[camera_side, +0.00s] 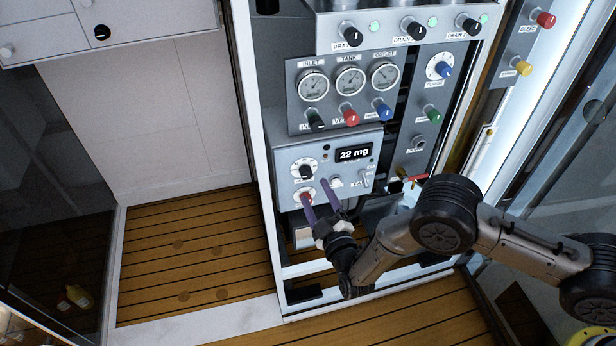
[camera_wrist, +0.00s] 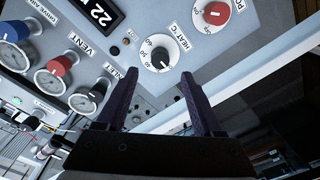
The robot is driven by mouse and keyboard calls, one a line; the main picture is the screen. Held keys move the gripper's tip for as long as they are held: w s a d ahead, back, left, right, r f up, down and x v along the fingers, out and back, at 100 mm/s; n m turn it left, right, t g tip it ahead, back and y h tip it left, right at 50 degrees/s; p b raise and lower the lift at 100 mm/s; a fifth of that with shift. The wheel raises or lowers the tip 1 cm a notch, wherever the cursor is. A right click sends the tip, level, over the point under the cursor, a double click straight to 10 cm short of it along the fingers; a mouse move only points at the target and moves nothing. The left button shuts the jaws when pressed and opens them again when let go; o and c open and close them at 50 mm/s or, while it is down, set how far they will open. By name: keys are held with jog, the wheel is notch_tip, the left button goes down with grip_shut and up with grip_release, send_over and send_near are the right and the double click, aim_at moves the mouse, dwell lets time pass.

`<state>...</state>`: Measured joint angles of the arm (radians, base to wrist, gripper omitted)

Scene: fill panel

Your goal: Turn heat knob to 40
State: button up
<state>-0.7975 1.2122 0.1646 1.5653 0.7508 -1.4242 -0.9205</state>
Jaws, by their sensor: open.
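The heat knob (camera_wrist: 160,57) is a black knob on a white numbered dial, labelled HEAT °C, in the upper middle of the wrist view. In the side view the heat knob (camera_side: 305,171) is at the left of the grey control box, below the pressure gauges. My gripper (camera_side: 319,189) has two purple fingers spread apart in front of the box's lower part. In the wrist view my gripper (camera_wrist: 161,77) is open and empty, with the heat knob just beyond and between the fingertips. I cannot tell exactly which number the knob points to.
A red knob (camera_side: 306,197) sits below the heat knob, close to the left finger. A toggle switch (camera_side: 365,178) is at the box's right. Red, blue and black valve knobs sit above. Open floor (camera_side: 190,255) lies left of the cabinet.

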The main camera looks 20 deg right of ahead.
aim_at(307, 176)
jog(key=w, duration=0.6)
jog(key=shift+w+a, duration=0.2)
jog(key=shift+w, duration=0.1)
grip_shut()
